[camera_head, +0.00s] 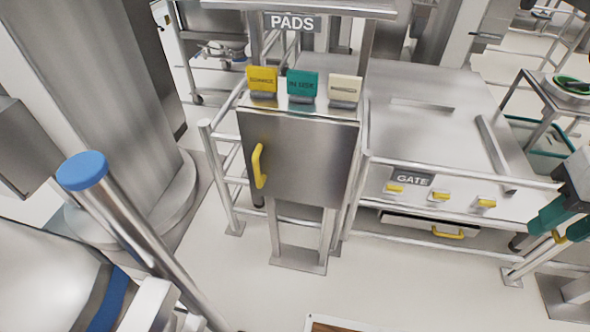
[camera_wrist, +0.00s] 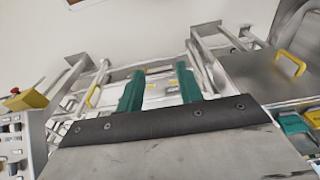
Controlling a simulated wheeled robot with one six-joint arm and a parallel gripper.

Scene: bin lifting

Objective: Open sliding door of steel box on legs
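The steel box (camera_head: 300,165) stands on legs left of centre in the head view. Its flat front door is upright, appears shut, and has a yellow vertical handle (camera_head: 258,166) near its left edge. In the wrist view a steel panel (camera_wrist: 255,80) with a yellow handle (camera_wrist: 291,63) lies at the upper right, apart from the fingers; it looks like this box. My gripper (camera_head: 562,224) is at the far right edge of the head view, well right of the box. Its two teal fingers are spread with a gap between them in the wrist view (camera_wrist: 160,86), and I see nothing held.
Yellow (camera_head: 262,80), teal (camera_head: 302,84) and cream (camera_head: 345,89) pads stand on the box top under a PADS sign (camera_head: 292,22). A steel table (camera_head: 425,110) with a GATE label (camera_head: 411,180) and rails is to the right. A blue-capped post (camera_head: 83,170) is at left. Floor before the box is clear.

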